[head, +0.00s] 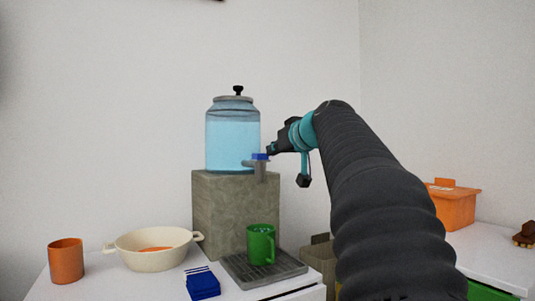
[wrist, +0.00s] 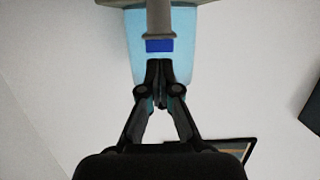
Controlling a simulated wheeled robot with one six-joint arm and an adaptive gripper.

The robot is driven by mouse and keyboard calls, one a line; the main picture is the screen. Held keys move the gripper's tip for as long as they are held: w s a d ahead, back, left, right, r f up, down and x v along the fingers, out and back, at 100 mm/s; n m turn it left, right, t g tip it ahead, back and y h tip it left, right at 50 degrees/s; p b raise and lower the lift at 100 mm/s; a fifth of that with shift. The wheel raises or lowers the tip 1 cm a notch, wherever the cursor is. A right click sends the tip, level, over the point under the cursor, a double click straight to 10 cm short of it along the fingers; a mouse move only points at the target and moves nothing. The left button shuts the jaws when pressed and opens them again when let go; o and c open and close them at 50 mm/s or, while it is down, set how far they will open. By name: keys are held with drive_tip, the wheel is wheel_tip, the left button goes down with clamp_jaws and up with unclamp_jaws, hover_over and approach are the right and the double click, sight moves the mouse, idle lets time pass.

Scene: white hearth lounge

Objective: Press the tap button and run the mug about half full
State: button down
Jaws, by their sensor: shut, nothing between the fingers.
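A glass dispenser (head: 232,135) full of pale blue water stands on a stone block (head: 220,215). Its grey tap (head: 260,172) has a blue button (head: 260,156) on top, which also shows in the wrist view (wrist: 159,45). A green mug (head: 260,243) stands upright on a grey drip tray (head: 290,269), below the tap. I see no stream between tap and mug, and cannot tell the mug's level. My gripper (head: 270,150) is shut and empty, just right of the button. In the wrist view its fingertips (wrist: 160,66) are close to the button; contact is unclear.
A cream bowl (head: 150,258) with something orange inside, an orange cup (head: 66,261) and a blue stack (head: 203,285) are left of the tray. An orange box (head: 453,208) stands on the right counter (head: 490,262). My arm covers much of the right side.

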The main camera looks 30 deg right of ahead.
drive_tip(key=shift+r+v, duration=0.25)
drive_tip(key=shift+v, duration=1.3)
